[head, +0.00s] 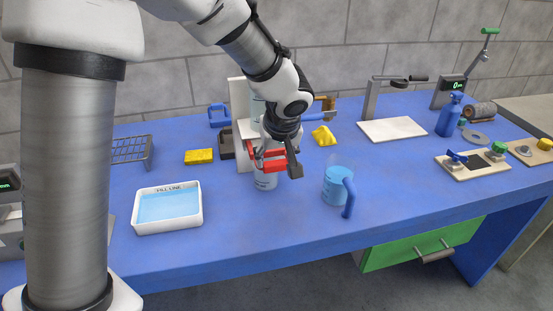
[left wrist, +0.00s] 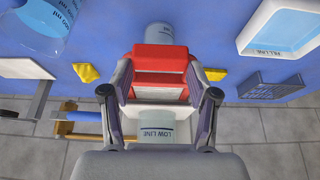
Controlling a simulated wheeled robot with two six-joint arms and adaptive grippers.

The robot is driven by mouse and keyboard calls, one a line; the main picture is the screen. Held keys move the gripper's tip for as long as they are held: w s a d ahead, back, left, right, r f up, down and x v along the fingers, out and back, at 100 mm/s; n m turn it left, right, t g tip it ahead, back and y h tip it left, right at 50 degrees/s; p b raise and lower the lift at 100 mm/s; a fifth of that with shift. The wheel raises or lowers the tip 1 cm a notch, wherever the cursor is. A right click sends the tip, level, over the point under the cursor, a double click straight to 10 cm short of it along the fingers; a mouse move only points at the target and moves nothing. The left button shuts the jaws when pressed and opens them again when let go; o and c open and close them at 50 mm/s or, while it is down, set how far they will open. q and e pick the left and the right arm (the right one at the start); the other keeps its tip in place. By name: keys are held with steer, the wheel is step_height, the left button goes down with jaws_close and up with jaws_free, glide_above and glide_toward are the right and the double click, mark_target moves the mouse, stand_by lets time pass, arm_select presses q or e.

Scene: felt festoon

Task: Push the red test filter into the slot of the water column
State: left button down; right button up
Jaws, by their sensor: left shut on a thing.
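My left gripper (head: 272,160) is shut on the red test filter (head: 270,165), at the front of the water column (head: 243,112). In the left wrist view the red filter (left wrist: 160,58) sits between the two fingers of the left gripper (left wrist: 161,78). The column has a white back and a clear cylinder marked "LOW LINE" (left wrist: 157,128); a lower pale cylinder (head: 265,181) stands below the filter. The gripper and arm hide the slot, so I cannot tell how far the filter is in it. My right gripper is not in view.
A white tray of water (head: 139,226) stands at front left and a blue-handled jug (head: 337,188) at right. A yellow sponge (head: 198,156), a yellow cloth (head: 323,135) and a wire rack (head: 130,149) lie nearby. The blue table (head: 265,237) is clear along its front.

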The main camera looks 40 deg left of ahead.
arm_select(q)
steer(key=shift+w+a+b, duration=0.3)
steer(key=shift+w+a, duration=0.6)
steer(key=shift+a, duration=0.2)
steer(key=shift+c, duration=1.1)
jaws_free()
steer(key=v, duration=0.7)
steer(key=shift+s+d+r, duration=0.1)
steer(key=shift+d+r, duration=0.05)
steer(key=shift+r, duration=0.1)
